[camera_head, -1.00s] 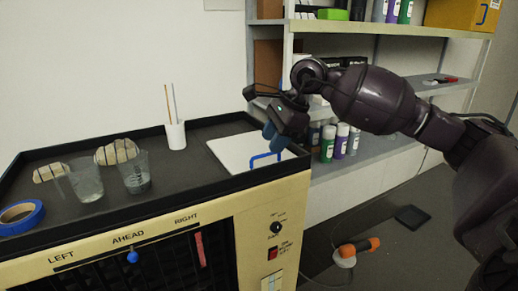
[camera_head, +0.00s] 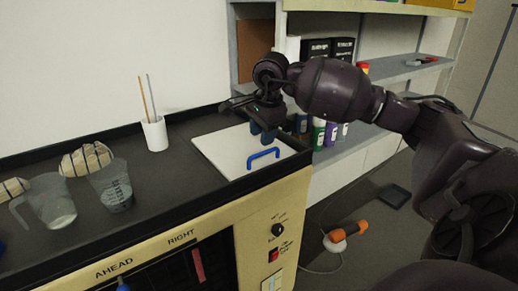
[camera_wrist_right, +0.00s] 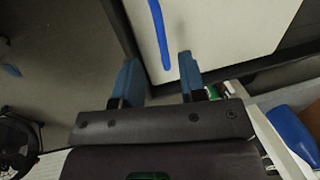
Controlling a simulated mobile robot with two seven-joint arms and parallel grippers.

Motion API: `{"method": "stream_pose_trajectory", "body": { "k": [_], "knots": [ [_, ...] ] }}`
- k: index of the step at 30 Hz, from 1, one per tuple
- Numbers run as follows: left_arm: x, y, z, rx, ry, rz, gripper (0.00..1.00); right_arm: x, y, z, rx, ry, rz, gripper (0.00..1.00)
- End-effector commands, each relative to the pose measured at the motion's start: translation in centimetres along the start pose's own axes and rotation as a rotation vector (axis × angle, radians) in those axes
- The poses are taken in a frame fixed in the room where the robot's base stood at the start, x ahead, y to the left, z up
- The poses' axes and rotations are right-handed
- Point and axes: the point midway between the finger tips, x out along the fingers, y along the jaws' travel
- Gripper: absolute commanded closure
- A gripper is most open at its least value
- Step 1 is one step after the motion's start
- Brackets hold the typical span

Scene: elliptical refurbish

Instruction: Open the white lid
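The white lid (camera_head: 225,150) lies flat and closed in the black top of the cream unit. Its blue handle (camera_head: 263,155) stands near the front right edge of the lid. My right gripper (camera_head: 262,138) hangs above the lid's back right part, beside the handle and apart from it. In the right wrist view the two blue fingers (camera_wrist_right: 158,75) are spread with nothing between them. There the lid (camera_wrist_right: 215,35) and the handle (camera_wrist_right: 160,35) lie beyond the fingertips. My left gripper is not in view.
Shelves with bottles (camera_head: 318,134) stand behind and to the right. An orange-handled tool (camera_head: 348,232) lies on the floor.

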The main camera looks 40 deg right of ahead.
Motion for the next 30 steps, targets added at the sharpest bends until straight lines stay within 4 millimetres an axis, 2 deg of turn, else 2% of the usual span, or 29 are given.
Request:
{"method": "stream_pose_trajectory", "body": {
  "k": [3,9,15,23,26,30],
  "knots": [
    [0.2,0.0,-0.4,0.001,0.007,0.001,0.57,2.1,0.0,0.0,0.001,-0.002,0.003,0.62],
    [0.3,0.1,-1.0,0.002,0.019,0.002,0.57,4.6,0.0,0.1,0.0,-0.002,0.002,0.62],
    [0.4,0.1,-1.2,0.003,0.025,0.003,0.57,5.6,0.0,0.0,0.001,-0.001,0.001,0.62],
    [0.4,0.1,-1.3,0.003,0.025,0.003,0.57,5.7,0.0,0.0,0.0,-0.001,0.0,0.62],
    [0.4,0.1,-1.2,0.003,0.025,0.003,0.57,5.7,0.0,0.0,0.0,-0.001,0.0,0.74],
    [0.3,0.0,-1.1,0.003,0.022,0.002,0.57,5.7,0.0,0.0,0.0,-0.001,0.0,0.96]
  ]
}}
